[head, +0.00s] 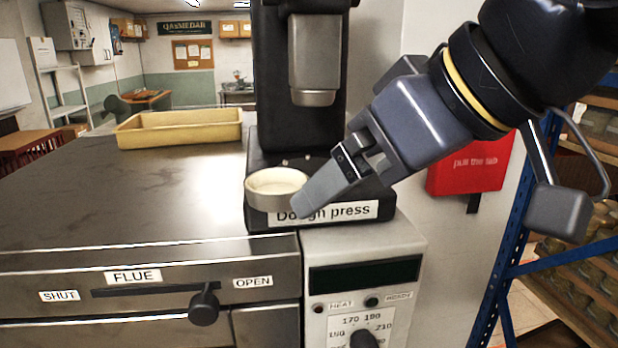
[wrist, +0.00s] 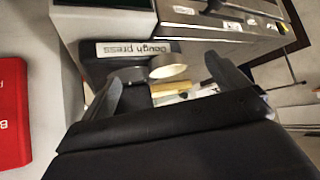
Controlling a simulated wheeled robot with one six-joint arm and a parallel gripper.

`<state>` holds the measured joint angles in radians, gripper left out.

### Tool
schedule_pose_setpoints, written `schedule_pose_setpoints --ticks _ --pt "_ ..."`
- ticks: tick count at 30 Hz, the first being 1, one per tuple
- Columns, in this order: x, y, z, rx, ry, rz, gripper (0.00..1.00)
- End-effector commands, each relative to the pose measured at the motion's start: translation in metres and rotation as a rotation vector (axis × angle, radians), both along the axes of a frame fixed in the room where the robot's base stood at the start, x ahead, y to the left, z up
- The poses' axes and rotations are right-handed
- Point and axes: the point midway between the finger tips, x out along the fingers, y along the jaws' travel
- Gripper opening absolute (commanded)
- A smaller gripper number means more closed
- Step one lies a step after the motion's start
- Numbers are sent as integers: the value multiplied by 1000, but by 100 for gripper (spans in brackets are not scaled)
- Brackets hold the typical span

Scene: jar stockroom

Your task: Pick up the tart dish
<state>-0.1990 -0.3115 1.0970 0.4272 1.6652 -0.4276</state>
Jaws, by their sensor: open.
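The tart dish (head: 275,188) is a small, round, pale dish with a greyish side and cream inside. It sits upright at the front left of the dough press base (head: 258,222), below the press head. My gripper (head: 306,203) comes in from the upper right with its fingers pointing down and left. Its near fingertip overlaps the right edge of the dish in the head view; I cannot tell whether they touch. In the wrist view the fingers are spread wide and empty, with the dish (wrist: 170,67) showing between them, beyond the tips.
The press column (head: 268,90) stands right behind the dish. A yellow rectangular tray (head: 180,130) lies on the steel oven top (head: 120,190), which is otherwise clear. A red box (head: 470,165) on the wall and a blue shelf rack (head: 510,240) are at the right.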

Motion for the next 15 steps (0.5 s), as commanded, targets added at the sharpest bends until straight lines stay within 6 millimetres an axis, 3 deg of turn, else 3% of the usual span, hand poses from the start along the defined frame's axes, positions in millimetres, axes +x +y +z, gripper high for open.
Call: schedule_pose_setpoints --ticks 15 --pt "47 50 1 -1 1 0 94"
